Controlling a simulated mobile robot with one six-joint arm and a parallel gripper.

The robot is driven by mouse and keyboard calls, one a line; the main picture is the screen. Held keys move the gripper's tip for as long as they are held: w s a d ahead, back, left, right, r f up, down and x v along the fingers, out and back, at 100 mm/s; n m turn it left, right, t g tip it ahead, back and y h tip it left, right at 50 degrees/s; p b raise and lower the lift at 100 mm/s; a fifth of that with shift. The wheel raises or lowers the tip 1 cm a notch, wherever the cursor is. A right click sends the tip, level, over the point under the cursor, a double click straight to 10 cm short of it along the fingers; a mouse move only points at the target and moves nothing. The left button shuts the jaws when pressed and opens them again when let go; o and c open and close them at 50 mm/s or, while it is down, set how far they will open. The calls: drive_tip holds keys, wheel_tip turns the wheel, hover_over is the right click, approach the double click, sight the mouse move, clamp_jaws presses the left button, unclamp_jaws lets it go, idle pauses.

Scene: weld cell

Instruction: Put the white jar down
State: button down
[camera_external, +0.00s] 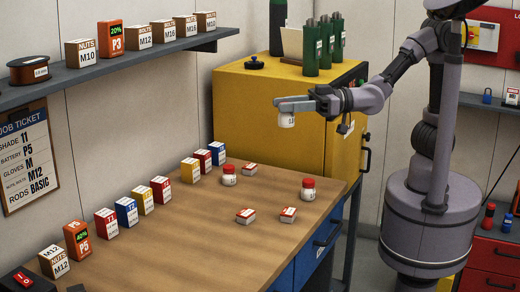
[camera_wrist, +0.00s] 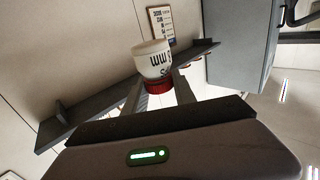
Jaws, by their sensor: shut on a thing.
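The white jar (camera_external: 287,119) is held in my gripper (camera_external: 284,104), in the air in front of the yellow cabinet and above the workbench's far end. In the wrist view the jar (camera_wrist: 152,60) shows a white body with dark lettering and a red lid between the two fingers of my gripper (camera_wrist: 158,88). The fingers are shut on it. The lid is hidden by the gripper in the external view. Two similar white jars with red lids stand on the wooden bench (camera_external: 185,235): one near the middle (camera_external: 229,175), one at the right edge (camera_external: 308,189).
A row of coloured boxes (camera_external: 126,212) lines the bench's wall side. Several small red-and-white boxes (camera_external: 245,216) lie on the bench. The yellow cabinet (camera_external: 250,110) bears green bottles (camera_external: 319,48). A wall shelf (camera_external: 120,55) holds nut boxes. The bench's front middle is clear.

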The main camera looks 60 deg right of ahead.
drive_tip(key=s+a+f+n+g+y, duration=0.1)
drive_tip(key=s+a+f, duration=0.3)
drive_tip(key=a+f, duration=0.8)
wheel_tip(320, 180, down, 4)
drive_tip(key=shift+s+a+f, duration=0.1)
drive_tip(key=shift+s+a, duration=0.05)
drive_tip(key=shift+a, duration=0.05)
wheel_tip(320, 180, down, 10)
drive_tip(key=b, duration=0.4)
drive_tip(key=shift+r, duration=0.2)
drive_tip(key=shift+f, duration=0.15)
drive_tip(key=c, duration=1)
unclamp_jaws()
